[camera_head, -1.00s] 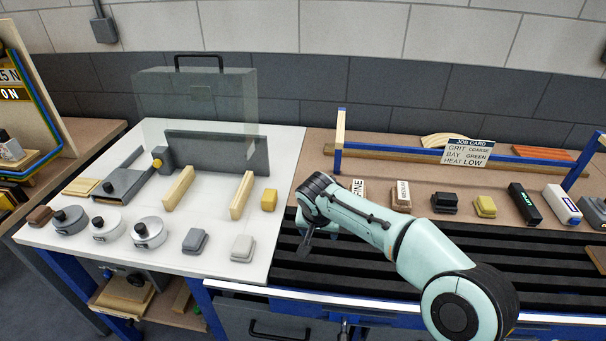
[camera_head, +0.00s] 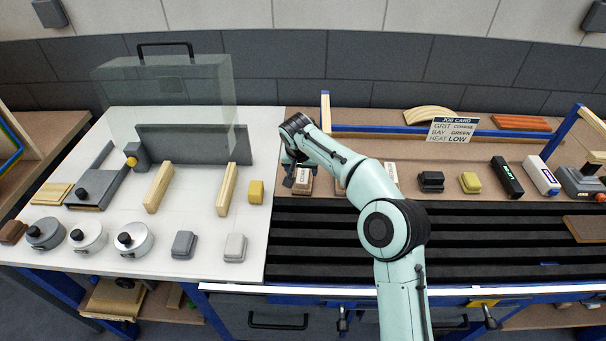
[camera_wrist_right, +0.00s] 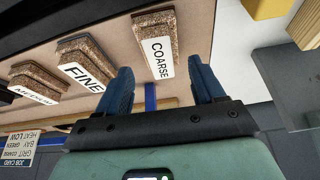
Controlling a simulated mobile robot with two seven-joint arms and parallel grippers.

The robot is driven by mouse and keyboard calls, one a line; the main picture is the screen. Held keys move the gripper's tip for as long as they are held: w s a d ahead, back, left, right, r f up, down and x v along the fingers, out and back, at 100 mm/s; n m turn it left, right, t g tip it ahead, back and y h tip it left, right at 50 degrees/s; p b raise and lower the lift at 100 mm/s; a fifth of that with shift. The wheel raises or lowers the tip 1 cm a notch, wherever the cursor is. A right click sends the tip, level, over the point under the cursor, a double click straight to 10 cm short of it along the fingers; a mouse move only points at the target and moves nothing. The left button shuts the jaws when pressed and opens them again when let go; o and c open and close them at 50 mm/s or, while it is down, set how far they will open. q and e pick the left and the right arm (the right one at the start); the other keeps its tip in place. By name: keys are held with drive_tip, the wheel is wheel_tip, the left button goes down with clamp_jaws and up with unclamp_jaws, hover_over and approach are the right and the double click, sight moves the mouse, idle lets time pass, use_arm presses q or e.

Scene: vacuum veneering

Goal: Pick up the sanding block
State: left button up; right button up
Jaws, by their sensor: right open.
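The sanding block labelled COARSE (camera_wrist_right: 156,50) is a cork-brown block with a white label. In the right wrist view it lies between and just beyond the fingers of my right gripper (camera_wrist_right: 160,66), which is open and empty. In the head view the block (camera_head: 304,184) sits at the left end of the brown shelf, beside my right gripper (camera_head: 287,181). A FINE block (camera_wrist_right: 84,66) and a MEDIUM block (camera_wrist_right: 36,84) stand in the same row. The job card (camera_head: 454,130) reads grit COARSE, bay GREEN, heat LOW. My left gripper is out of view.
A white board (camera_head: 180,215) at left carries round grey pots (camera_head: 133,238), wooden strips (camera_head: 158,187) and a clear box (camera_head: 165,85). Dark slats (camera_head: 310,240) run in front of the shelf. A black block (camera_head: 431,181) and a yellow block (camera_head: 470,182) stand further right.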

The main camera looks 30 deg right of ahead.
sight(303, 173)
drive_tip(key=shift+w+d, duration=0.35)
drive_tip(key=shift+w, duration=0.05)
drive_tip(key=x, duration=0.5)
drive_tip(key=shift+w+p, duration=0.1)
drive_tip(key=shift+p, duration=0.25)
drive_tip(key=c, duration=1.2)
